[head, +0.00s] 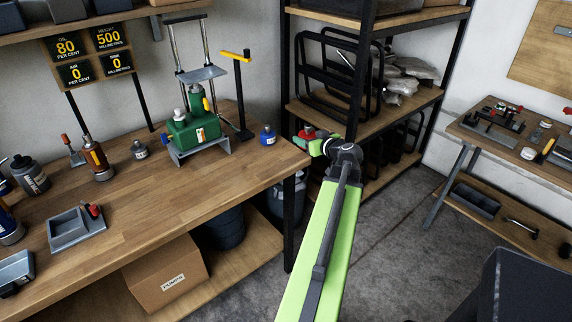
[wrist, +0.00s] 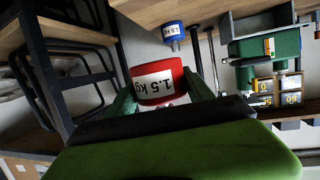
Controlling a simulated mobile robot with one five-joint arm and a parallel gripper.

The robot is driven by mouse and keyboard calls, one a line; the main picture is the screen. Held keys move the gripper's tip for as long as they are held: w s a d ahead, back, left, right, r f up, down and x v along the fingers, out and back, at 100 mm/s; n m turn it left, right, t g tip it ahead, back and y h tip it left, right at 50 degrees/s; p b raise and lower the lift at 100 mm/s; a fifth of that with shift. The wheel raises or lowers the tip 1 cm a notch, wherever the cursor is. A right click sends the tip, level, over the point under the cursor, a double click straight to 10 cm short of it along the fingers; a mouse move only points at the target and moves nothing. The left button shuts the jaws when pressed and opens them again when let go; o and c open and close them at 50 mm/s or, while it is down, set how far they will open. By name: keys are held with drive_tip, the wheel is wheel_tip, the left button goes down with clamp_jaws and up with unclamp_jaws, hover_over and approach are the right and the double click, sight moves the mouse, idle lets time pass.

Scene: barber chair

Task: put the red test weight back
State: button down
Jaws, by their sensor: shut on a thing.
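The red test weight (wrist: 157,82) has a white label reading 1.5 kg, which shows upside down in the wrist view. My gripper (wrist: 152,92) is shut on it, with a green finger on each side. In the head view the red weight (head: 305,132) shows small at the tip of my gripper (head: 312,143), near the right end of the wooden workbench (head: 240,160). A blue weight (head: 267,136) stands on the bench near that end, just left of the red one; it also shows in the wrist view (wrist: 173,33).
A green pump-like device (head: 193,128) stands on the bench left of the blue weight, with a yellow-handled stand (head: 240,95) between. A small grey weight (head: 139,150) stands farther left. Black shelving (head: 362,110) rises behind my arm.

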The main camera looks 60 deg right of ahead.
drive_tip(key=b, duration=0.7)
hover_over(286, 155)
wheel_tip(286, 155, down, 7)
drive_tip(key=shift+d+r, duration=0.1)
drive_tip(key=shift+w, duration=0.1)
wheel_tip(286, 155, down, 4)
drive_tip(key=b, duration=0.4)
drive_tip(key=shift+c, duration=2)
unclamp_jaws()
